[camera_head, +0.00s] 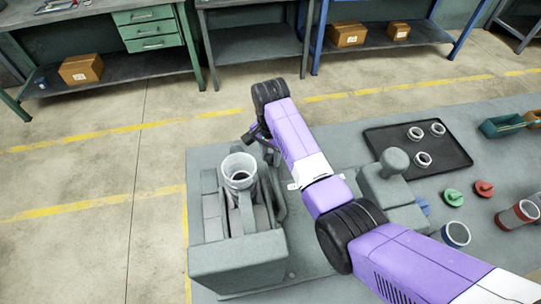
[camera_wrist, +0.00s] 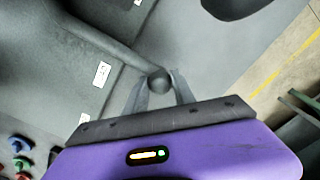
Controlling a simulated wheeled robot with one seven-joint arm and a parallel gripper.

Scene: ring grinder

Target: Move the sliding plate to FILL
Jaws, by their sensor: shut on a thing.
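My gripper (camera_wrist: 160,90) is shut on a dark round knob (camera_wrist: 160,80) at the end of a grey rod (camera_wrist: 105,38). The rod runs up and left over a grey surface in the wrist view. I take the rod for the handle of the sliding plate; the plate itself I cannot make out clearly. In the head view my gripper (camera_head: 256,134) is at the back right of the grey grinder (camera_head: 240,258). A pale ring-shaped cup (camera_head: 240,164) stands on top of the grinder. My arm hides part of the grinder's right side.
White labels (camera_wrist: 102,74) lie beside the rod; their text is unreadable. Right of my arm, a black tray (camera_head: 446,158) holds 3 pale rings. A grey knobbed block (camera_head: 391,190), green piece (camera_head: 453,197) and red piece (camera_head: 484,188) stand nearby.

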